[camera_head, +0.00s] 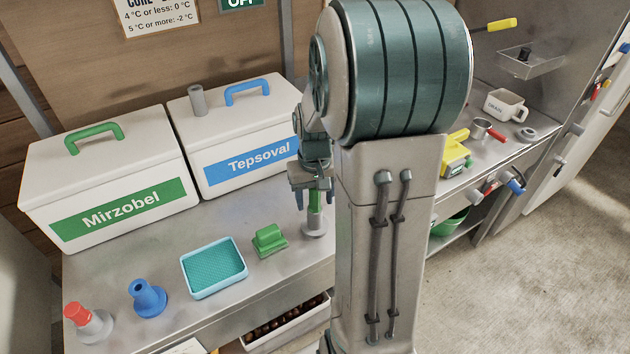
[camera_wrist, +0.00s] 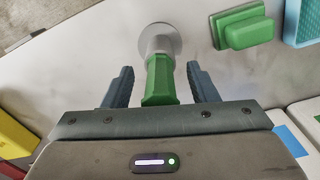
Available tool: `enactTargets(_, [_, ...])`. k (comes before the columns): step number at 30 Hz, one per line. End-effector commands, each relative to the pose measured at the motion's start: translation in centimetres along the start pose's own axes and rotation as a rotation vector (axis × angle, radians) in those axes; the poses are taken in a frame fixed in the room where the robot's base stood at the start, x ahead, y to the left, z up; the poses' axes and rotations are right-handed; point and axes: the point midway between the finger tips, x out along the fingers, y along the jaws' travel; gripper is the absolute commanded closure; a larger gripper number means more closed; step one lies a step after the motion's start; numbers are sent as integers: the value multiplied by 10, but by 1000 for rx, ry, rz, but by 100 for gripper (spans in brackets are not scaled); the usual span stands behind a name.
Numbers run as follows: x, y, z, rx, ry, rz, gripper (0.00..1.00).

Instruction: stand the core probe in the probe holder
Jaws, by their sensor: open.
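A green-handled piece, apparently the core probe (camera_wrist: 160,78), stands upright in a grey round-footed stand, apparently the probe holder (camera_head: 314,231), at the bench's front edge. The holder's pale round foot also shows in the wrist view (camera_wrist: 160,36). My gripper (camera_wrist: 161,75) is open, with one finger on each side of the green handle and a visible gap at both sides. In the head view my gripper (camera_head: 314,200) is just above the holder, and its fingers partly cover the handle. The probe's lower part is hidden inside the stand.
A green block with a grip (camera_head: 269,241), a teal tray (camera_head: 213,288), a blue stand (camera_head: 148,298) and a grey stand with red top (camera_head: 93,327) line the bench to the left. White Mirzobel (camera_head: 60,190) and Tepsoval (camera_head: 215,135) crates stand behind. A yellow device (camera_head: 454,155) is right.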

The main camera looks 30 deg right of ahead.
Motion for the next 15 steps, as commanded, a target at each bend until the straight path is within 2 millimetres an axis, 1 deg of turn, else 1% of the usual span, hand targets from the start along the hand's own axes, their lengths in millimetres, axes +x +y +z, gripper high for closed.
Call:
enactTargets(5, [-32,0,-1,-1,6,1,47])
enactTargets(9, [-65,0,-1,-1,8,1,47])
enactTargets(15, [-106,0,-1,-1,5,0,47])
